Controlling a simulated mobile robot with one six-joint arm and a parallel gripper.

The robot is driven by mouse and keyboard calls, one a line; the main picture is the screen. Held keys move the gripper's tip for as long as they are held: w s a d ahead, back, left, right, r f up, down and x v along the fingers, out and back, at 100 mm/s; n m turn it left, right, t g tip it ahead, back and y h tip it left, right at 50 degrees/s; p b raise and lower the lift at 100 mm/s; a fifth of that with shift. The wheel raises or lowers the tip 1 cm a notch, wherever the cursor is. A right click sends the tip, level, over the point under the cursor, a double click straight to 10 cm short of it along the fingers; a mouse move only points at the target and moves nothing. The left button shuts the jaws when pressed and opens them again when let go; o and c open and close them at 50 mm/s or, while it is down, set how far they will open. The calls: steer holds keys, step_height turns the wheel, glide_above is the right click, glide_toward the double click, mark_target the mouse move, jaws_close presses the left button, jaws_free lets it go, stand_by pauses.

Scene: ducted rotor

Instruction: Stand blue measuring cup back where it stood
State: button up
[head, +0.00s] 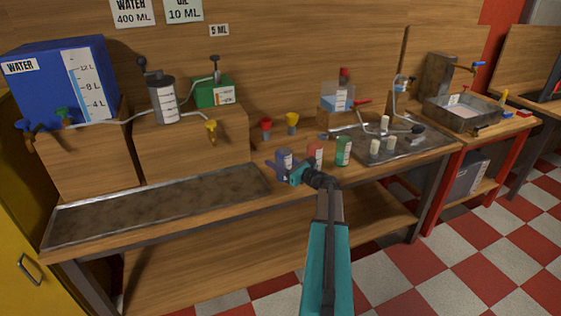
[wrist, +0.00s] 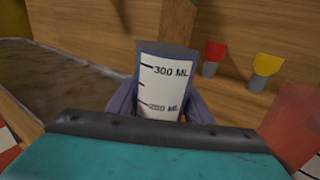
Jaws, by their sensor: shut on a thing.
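The blue measuring cup (head: 284,160) is at the front of the wooden bench, left of the red cup (head: 315,153) and the green cup (head: 343,151). My gripper (head: 283,169) is shut around it. In the wrist view the blue cup (wrist: 164,85) is upright, its white scale marked 300 ML facing me, with a finger on each side. My gripper (wrist: 160,108) hides the cup's lower part there. I cannot tell whether the cup's base touches the bench.
The red cup stands close on the right. Red (head: 266,124) and yellow (head: 292,120) taps are behind. Bench wood is bare in front of them.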

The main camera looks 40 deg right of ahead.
steer(key=shift+f, duration=0.25)
steer(key=o, duration=1.5)
steer(key=shift+s+b, duration=0.15)
steer(key=shift+b, duration=0.15)
steer(key=s+b, duration=0.1)
steer(key=s, duration=0.3)
steer(key=s+b, duration=0.1)
steer(key=s, duration=0.4)
steer(key=s+d+b, duration=0.1)
steer(key=s, duration=0.3)
steer(key=shift+s+r, duration=0.1)
steer(key=shift+s, duration=0.15)
steer(key=shift+d, duration=0.1)
